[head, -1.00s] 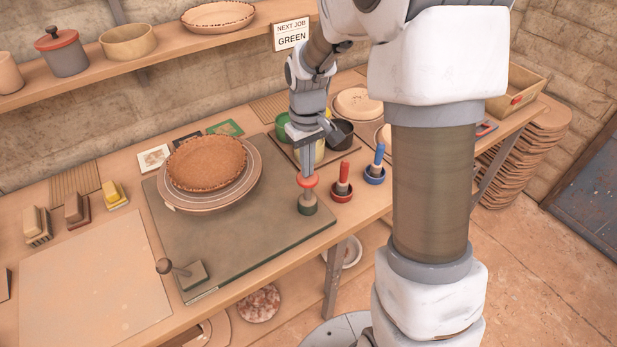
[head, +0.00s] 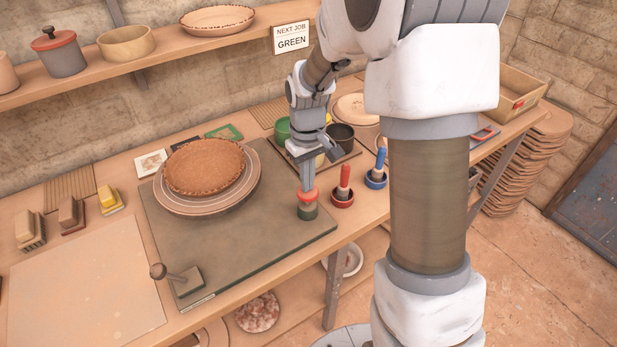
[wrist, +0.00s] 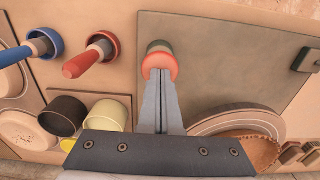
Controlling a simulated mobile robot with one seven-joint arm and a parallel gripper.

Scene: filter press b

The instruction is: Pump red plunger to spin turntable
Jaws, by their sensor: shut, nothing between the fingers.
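The red plunger (head: 307,196) is a red cap on a green base at the right corner of the dark green board. Its cap sits low, close to the base. My gripper (head: 306,187) is shut, pointing down with its fingertips on or just above the cap. In the wrist view the shut fingers reach the red cap (wrist: 160,66); contact is not certain. The turntable (head: 245,195) is a round grey disc on the board, bearing a brown crusted dish (head: 204,166).
A red-handled tool (head: 344,185) and a blue-handled tool (head: 378,168) stand in cups right of the plunger. A small lever (head: 178,275) stands at the board's front left. Green and black pots (head: 341,135) stand behind my gripper. A sign (head: 291,38) reads "NEXT JOB GREEN".

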